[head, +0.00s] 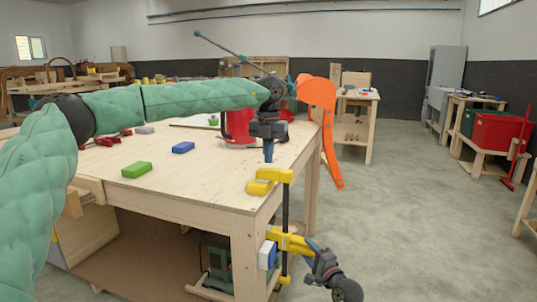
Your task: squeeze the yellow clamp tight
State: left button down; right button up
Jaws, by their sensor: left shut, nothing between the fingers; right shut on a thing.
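The yellow clamp (287,176) stands at the near right corner of the wooden workbench (200,192). Its upper yellow jaw lies at the tabletop edge. Its black bar (285,205) runs down outside the bench leg to a lower yellow part (290,242). My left gripper (268,157) is shut and empty, pointing down just behind the upper jaw. My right gripper (309,247) comes from below right and is shut on the clamp's lower yellow part. The exact contact is small and partly hidden.
A green block (136,170) and a blue block (183,147) lie on the bench. A red object (238,126) stands behind my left gripper. An orange object (332,150) is at the bench's right side. A blue-and-white piece (267,254) sits by the leg. The floor to the right is clear.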

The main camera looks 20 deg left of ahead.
pick_arm(q)
jog(key=shift+f, duration=1.05)
pick_arm(e)
jog(key=shift+r, duration=0.1)
dwell(0.8)
pick_arm(q)
jog(key=shift+s+f, duration=0.15)
pick_arm(e)
jog(key=shift+r, duration=1.7)
jog(key=o, duration=1.2)
jog(key=shift+o, duration=0.2)
jog(key=shift+r, duration=0.45)
jog(key=shift+a, duration=0.2)
jog(key=shift+w+a+f, duration=0.15)
jog(key=shift+w+a, duration=0.05)
jog(key=shift+a, duration=0.45)
jog(key=shift+c, duration=0.5)
